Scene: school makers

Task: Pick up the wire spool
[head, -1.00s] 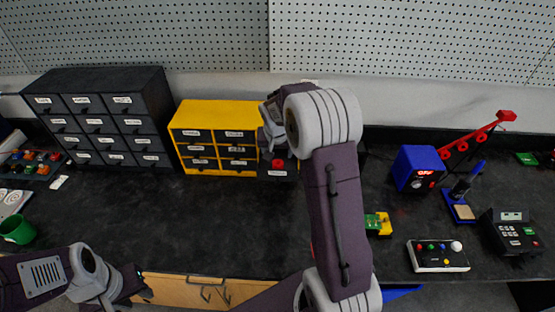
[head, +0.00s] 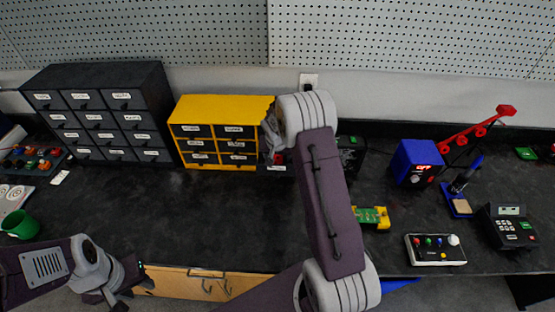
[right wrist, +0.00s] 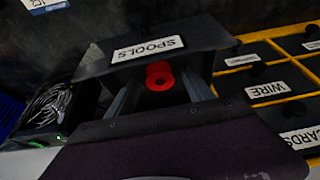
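The yellow drawer unit (head: 222,102) stands left of the bin, and a black drawer unit (head: 108,77) further left. A dark box with a coil of wire (right wrist: 48,108) is on the bin's other side. A green board in a yellow holder (head: 373,217) lies right of my arm. The bench's middle left is clear.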

